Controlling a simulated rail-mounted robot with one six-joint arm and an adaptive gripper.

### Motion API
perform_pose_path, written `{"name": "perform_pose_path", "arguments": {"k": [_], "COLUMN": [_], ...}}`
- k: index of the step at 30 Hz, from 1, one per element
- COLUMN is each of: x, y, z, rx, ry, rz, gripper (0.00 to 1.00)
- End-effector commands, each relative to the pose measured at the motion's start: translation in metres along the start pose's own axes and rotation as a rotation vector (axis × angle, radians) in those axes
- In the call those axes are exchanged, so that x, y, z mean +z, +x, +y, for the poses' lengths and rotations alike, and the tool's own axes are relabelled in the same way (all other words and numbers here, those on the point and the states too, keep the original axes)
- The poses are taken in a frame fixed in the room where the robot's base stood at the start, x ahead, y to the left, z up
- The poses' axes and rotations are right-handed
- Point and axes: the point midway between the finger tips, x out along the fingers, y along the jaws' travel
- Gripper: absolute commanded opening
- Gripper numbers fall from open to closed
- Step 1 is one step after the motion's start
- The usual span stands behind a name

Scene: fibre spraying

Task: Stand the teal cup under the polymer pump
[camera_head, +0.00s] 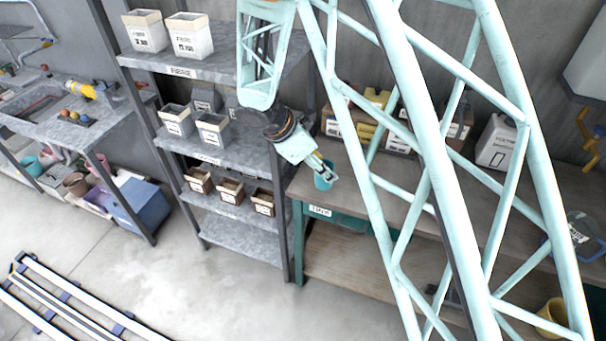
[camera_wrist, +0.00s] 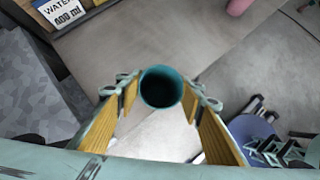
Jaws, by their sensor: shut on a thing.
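The teal cup (camera_head: 323,178) is in my gripper (camera_head: 320,168), near the left end of the workbench in the head view. In the wrist view, the cup (camera_wrist: 162,88) sits between the two yellow-padded fingers, with its dark round opening facing the camera. The fingers are closed on its sides. Whether the cup's base touches the bench cannot be told. No pump is clearly labelled; a white housing with an orange fitting (camera_head: 588,130) hangs on the wall at the far right, and I cannot tell whether it is the polymer pump.
The wooden workbench (camera_head: 420,203) runs right, with boxes and a white canister (camera_head: 497,143) along its back. A grey shelf rack (camera_head: 225,148) with labelled bins stands left of the bench. A yellow cup (camera_head: 552,316) is low at right. My lattice arm hides part of the bench.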

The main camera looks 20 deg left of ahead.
Motion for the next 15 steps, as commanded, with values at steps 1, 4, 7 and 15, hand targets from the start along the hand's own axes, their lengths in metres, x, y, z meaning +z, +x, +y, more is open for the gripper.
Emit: {"name": "perform_pose_path", "arguments": {"k": [1,4,7,15], "x": [0.013,0.036,0.058,0.112], "y": [0.007,0.018,0.029,0.056], "z": [-0.003,-0.010,-0.018,-0.045], "rx": [-0.025,-0.074,-0.124,-0.258], "ry": [0.041,0.117,0.196,0.402], "rz": [-0.001,-0.002,-0.002,0.000], "gripper": [0.26,0.26,0.26,0.26]}}
